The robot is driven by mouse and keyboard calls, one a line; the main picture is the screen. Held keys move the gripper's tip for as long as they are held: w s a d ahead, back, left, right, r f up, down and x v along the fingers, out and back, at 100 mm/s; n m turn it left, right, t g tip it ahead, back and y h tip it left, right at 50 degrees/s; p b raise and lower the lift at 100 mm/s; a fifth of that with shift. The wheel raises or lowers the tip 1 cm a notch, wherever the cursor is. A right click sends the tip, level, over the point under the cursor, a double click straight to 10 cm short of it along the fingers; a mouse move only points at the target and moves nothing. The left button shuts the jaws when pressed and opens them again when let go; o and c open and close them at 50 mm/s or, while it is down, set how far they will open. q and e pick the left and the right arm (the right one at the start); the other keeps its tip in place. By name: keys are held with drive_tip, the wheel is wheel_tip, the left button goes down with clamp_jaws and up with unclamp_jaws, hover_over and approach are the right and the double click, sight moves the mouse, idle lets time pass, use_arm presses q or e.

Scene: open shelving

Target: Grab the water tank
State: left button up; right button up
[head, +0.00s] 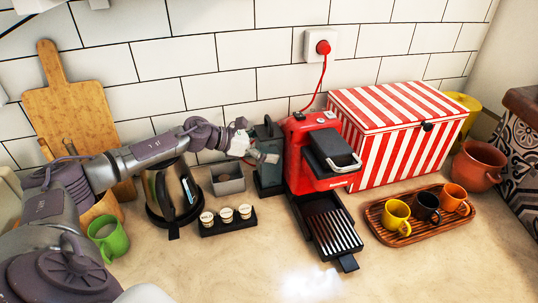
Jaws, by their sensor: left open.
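The water tank (268,181) looks like a dark grey-green upright container. It stands against the left side of the red coffee machine (306,163). My left arm reaches in from the left over the kettle. My left gripper (268,157) is open at the front of the tank's upper part and hides some of it. I cannot tell whether the fingers touch the tank. My right gripper is not in view.
A steel kettle (165,190), a grey box (228,181) and a black tray of capsules (229,229) stand left of the machine. A striped box (395,130) and a wooden tray of mugs (409,236) are to the right. The front counter is clear.

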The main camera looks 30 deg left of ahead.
use_arm(q)
drive_tip(key=shift+s, duration=0.1)
drive_tip(key=shift+c, duration=0.7)
drive_tip(key=c, duration=1.3)
drive_tip(key=shift+r, duration=0.1)
drive_tip(key=shift+c, duration=1.2)
